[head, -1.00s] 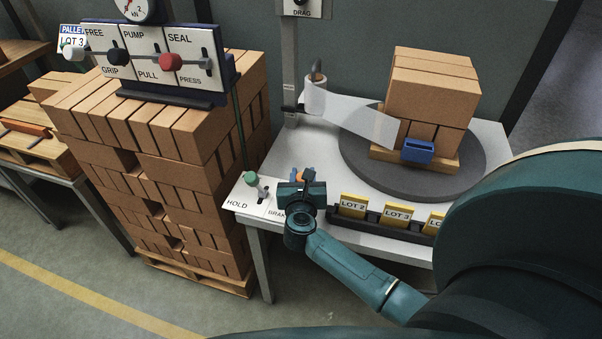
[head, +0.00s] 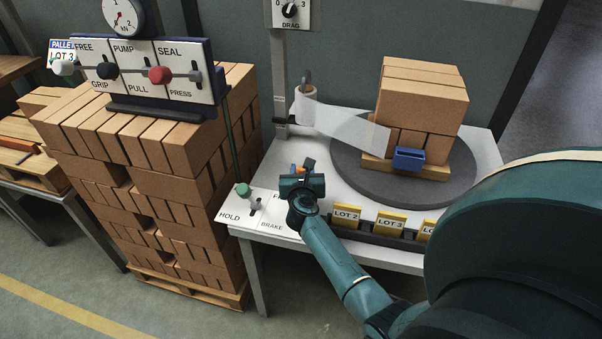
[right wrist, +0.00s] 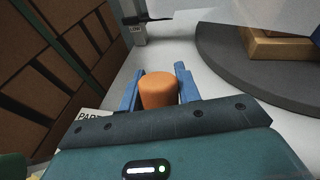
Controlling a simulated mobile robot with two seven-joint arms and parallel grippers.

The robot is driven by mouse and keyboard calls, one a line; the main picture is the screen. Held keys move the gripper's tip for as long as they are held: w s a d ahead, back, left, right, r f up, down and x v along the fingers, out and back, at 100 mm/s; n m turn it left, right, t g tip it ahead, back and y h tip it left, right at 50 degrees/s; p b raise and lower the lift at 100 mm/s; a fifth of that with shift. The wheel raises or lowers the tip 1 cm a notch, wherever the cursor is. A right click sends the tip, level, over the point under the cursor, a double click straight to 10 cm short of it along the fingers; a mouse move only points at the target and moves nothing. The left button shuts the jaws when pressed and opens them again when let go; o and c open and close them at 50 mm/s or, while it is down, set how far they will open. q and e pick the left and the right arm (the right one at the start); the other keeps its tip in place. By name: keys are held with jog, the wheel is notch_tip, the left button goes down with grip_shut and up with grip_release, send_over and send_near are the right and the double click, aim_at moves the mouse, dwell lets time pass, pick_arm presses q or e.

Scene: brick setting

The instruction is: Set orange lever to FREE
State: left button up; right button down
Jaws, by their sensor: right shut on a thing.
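The orange lever (right wrist: 158,90) shows in the right wrist view as a rounded orange knob between two blue fingers. My right gripper (right wrist: 157,82) is shut on it. In the head view my right gripper (head: 300,168) is over the white table near its front left part, with only a bit of orange showing at its fingers. A BRAKE label (head: 272,226) lies in front of it, and a label starting with F is mostly hidden by the gripper. The lever's base is hidden. My left gripper is in neither view.
A green-knobbed lever (head: 243,190) by HOLD stands just left of the gripper. Yellow lot cards (head: 346,215) line the front edge. A turntable (head: 455,185) with bricks and a film roll (head: 305,105) are behind. A brick stack (head: 150,170) stands left.

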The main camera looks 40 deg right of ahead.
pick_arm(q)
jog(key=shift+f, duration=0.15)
pick_arm(e)
jog(key=shift+s+d+f, duration=0.1)
jog(key=shift+s+f, duration=0.15)
jog(key=shift+f, duration=0.4)
jog(key=c, duration=1.3)
grip_release()
jog(key=shift+o, duration=1.3)
jog(key=shift+w+r, duration=0.1)
jog(key=shift+w, duration=0.05)
notch_tip(320, 180, up, 9)
jog(key=p, duration=0.4)
jog(key=shift+r, duration=0.6)
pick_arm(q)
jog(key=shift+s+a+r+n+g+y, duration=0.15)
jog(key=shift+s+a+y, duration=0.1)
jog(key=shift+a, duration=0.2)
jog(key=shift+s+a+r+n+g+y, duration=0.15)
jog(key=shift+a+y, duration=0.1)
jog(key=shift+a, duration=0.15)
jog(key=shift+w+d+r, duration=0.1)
